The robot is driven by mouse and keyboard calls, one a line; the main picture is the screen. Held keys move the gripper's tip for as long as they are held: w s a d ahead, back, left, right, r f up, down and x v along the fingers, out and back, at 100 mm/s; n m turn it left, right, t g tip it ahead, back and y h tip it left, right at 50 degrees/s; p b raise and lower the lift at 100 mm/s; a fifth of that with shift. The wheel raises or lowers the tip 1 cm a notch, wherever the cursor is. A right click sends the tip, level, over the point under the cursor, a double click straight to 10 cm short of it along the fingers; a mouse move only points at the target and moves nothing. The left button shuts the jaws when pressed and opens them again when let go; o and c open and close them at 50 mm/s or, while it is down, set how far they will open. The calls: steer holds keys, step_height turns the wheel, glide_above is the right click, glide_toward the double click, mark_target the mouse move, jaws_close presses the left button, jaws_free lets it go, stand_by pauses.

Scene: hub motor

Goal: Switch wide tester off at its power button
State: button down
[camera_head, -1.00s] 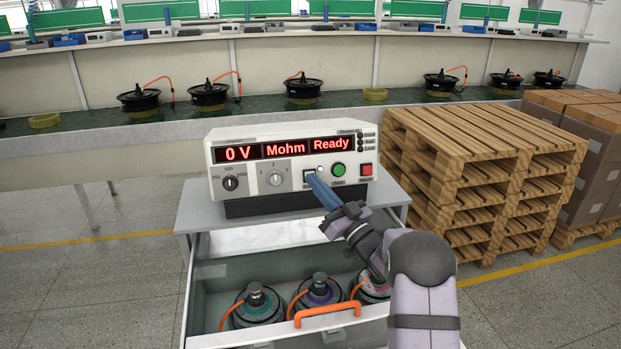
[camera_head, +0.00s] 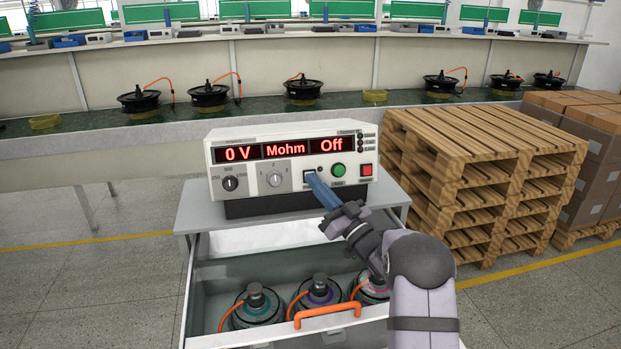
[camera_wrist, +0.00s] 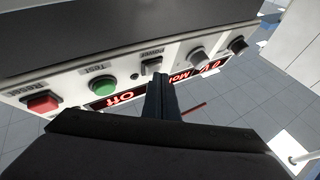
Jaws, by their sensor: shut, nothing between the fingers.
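The wide tester (camera_head: 220,153) is a white box with a dark base on a grey cabinet top. Its red display (camera_head: 286,149) reads "0 V", "Mohm" and "Off". My gripper (camera_head: 309,178) is shut and empty, its blue fingertips at the power button on the front panel. In the wrist view the fingertips (camera_wrist: 158,78) meet the power button (camera_wrist: 152,66), below its "Power" label. They partly cover the button, and I cannot tell whether they press it. The green test button (camera_wrist: 103,87) and red reset button (camera_wrist: 43,103) are beside it, untouched.
Below the tester, an open drawer (camera_head: 220,272) with an orange handle (camera_head: 327,314) holds hub motors with orange cables. Stacked wooden pallets (camera_head: 470,150) stand close on the right. A long bench (camera_head: 60,140) with more motors runs behind.

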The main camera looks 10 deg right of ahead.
steer(key=shift+s+r, duration=0.15)
steer(key=shift+s, duration=0.6)
steer(key=shift+s, duration=0.15)
steer(key=shift+s+r, duration=0.2)
steer(key=shift+s, duration=0.55)
steer(key=shift+s+r, duration=0.2)
steer(key=shift+s, duration=0.6)
steer(key=shift+s+r, duration=0.2)
steer(key=shift+s, duration=0.55)
steer(key=s+r, duration=0.1)
steer(key=s, duration=0.5)
steer(key=shift+s+r+p, duration=0.35)
steer(key=shift+s+p, duration=0.05)
steer(key=shift+p, duration=0.05)
